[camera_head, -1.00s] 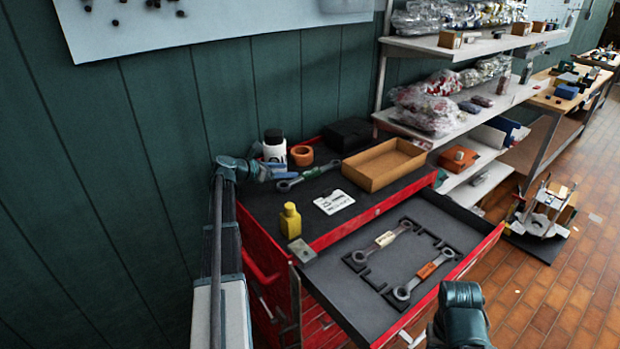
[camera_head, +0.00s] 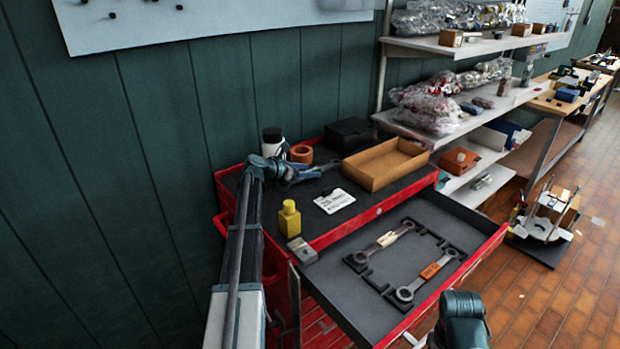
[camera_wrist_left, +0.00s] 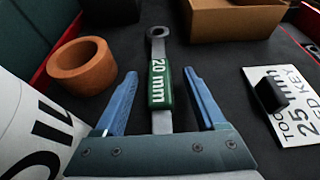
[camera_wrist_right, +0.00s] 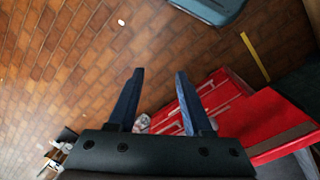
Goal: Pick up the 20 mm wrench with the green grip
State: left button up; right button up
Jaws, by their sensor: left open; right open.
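The 20 mm wrench with the green grip (camera_wrist_left: 160,84) lies on the black top of the red tool cabinet. In the left wrist view its label reads "20 mm" and its ring end points away from me. My left gripper (camera_wrist_left: 160,73) is open, with one blue finger on each side of the green grip and gaps showing on both sides. In the head view my left gripper (camera_head: 298,174) covers most of the wrench; its far end shows (camera_head: 330,165). My right gripper (camera_wrist_right: 159,74) is open and empty above the floor, beside the red cabinet.
An orange ring (camera_head: 301,154), a white bottle (camera_head: 273,143), a cardboard tray (camera_head: 385,165), a white card (camera_head: 334,201) and a yellow bottle (camera_head: 289,219) surround the wrench. The open drawer (camera_head: 340,290) holds wrenches with cream (camera_head: 386,239) and orange (camera_head: 430,271) grips.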

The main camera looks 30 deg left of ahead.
aim_at(311, 170)
pick_arm(q)
jog(key=shift+x, duration=0.75)
jog(key=shift+c, duration=0.3)
grip_shut()
notch_tip(311, 170, up, 10)
jog(key=p, duration=1)
